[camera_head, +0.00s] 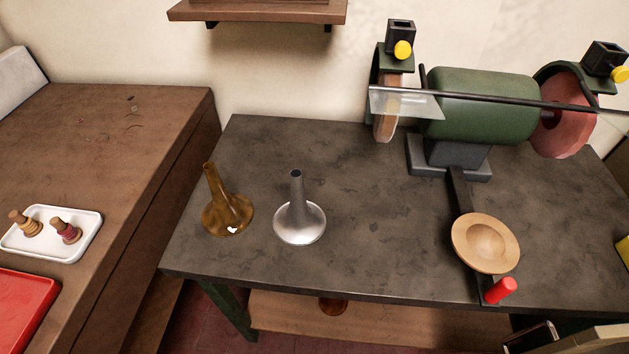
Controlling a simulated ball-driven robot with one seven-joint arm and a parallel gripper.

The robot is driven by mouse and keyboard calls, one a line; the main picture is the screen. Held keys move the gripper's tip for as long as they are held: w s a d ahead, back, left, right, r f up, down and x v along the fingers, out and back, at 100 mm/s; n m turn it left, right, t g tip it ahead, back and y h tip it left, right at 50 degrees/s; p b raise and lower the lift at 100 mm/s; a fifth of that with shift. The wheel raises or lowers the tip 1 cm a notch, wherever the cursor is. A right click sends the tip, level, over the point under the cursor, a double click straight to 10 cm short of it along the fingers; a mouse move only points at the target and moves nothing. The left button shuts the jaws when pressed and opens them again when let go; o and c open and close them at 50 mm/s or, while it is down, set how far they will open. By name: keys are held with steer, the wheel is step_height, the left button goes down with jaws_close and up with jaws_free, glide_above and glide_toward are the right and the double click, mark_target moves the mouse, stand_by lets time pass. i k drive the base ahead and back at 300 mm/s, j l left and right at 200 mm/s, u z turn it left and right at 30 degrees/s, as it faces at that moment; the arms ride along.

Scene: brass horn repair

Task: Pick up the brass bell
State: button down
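The brass bell (226,212) is a brown-gold flared horn piece. It stands upright on its wide rim near the left end of the dark workbench (375,255), its narrow neck leaning slightly left. A small white patch shows low on its flare. A silver bell (299,221) of similar shape stands just to its right, with a small gap between them. I cannot make out my gripper in the head view, and nothing touches the brass bell.
A green bench grinder (480,104) occupies the back right. In front of it lie a wooden dish (486,243) and a red-ended black bar (501,290). A brown table at left holds a white tray (87,239) and red tray (22,305). A shelf (258,11) hangs above.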

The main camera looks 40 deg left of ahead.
mark_target(227, 214)
steer(key=u, duration=1.85)
steer(key=l+u, duration=0.9)
